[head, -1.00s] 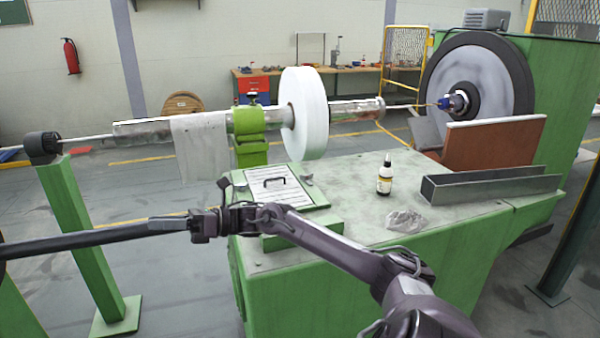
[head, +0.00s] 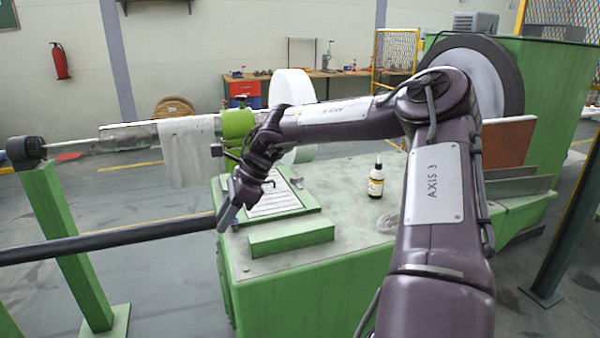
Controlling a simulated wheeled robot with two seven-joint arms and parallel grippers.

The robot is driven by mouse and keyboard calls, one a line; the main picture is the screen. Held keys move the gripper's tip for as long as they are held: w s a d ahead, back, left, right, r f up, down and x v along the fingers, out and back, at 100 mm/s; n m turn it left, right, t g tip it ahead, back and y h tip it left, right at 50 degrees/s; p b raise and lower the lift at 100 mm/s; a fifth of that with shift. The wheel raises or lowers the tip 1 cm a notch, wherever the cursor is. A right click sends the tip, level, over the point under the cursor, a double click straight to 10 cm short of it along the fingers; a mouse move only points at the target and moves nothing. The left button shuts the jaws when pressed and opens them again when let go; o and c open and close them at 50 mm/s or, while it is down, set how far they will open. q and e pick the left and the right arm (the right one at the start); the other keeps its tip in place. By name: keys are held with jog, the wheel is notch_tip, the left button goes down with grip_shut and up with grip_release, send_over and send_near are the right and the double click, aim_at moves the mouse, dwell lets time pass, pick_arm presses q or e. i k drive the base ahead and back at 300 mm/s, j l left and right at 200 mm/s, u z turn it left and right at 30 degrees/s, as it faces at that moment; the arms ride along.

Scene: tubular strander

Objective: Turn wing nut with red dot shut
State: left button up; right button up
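The green clamp (head: 237,124) sits around the long shaft, left of the white disc. A dark wing nut (head: 240,100) shows small on top of the clamp. I can make out no red dot on it and cannot tell whether it is turned shut. My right gripper (head: 228,214) hangs below and in front of the clamp, over the left edge of the green machine table, apart from the nut. Its fingers point down and look seen edge-on, so their opening is unclear. My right forearm hides part of the white disc. My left gripper is not in view.
A white disc (head: 292,92) is on the shaft. A lined panel (head: 275,199) and a dropper bottle (head: 376,180) are on the table (head: 345,255). A black bar (head: 110,238) runs in from the left. A green post (head: 62,240) stands at left.

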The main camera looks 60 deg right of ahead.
aim_at(296, 181)
jog(key=l, duration=1.05)
jog(key=i+l, duration=0.1)
jog(key=l, duration=1)
